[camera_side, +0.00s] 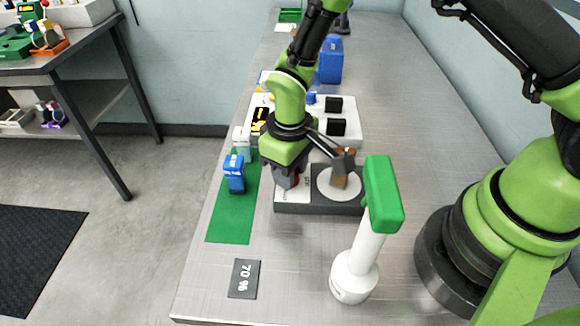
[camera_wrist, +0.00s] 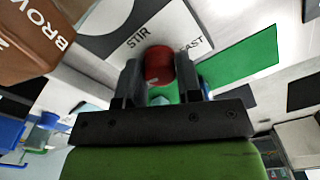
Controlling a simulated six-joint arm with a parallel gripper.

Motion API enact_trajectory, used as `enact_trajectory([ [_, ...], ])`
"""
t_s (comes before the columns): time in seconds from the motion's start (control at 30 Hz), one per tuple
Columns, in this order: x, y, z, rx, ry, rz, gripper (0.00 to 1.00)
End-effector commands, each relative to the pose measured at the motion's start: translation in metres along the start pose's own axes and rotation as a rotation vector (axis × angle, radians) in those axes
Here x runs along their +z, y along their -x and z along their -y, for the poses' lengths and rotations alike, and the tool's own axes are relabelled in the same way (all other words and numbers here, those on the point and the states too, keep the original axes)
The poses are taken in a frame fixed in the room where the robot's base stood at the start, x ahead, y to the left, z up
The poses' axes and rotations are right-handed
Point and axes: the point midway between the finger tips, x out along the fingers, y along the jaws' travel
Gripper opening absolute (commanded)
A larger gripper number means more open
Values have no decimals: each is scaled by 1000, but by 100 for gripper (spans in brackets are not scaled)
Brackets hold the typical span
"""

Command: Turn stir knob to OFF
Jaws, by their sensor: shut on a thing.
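The red stir knob (camera_wrist: 158,65) sits on the white panel labelled STIR and FAST (camera_wrist: 140,25) in the wrist view. My gripper (camera_wrist: 160,82) has its two dark fingers on either side of the knob and is shut on it. The knob's pointer and any OFF mark are hidden.
A brown bottle (camera_wrist: 35,40) stands on the stirrer's round white plate (camera_side: 325,182). A green-topped white stand (camera_side: 368,240) is close at the right. A "70 %" card (camera_side: 244,279) lies in front.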

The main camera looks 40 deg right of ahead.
Motion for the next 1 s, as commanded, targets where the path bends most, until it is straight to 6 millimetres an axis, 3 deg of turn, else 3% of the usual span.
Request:
enact_trajectory([
  [0.43, -1, 1, 0, 0, 230, -4, 9],
  [1.0, -1, 1, 0, 1, 266, -5, 9],
])
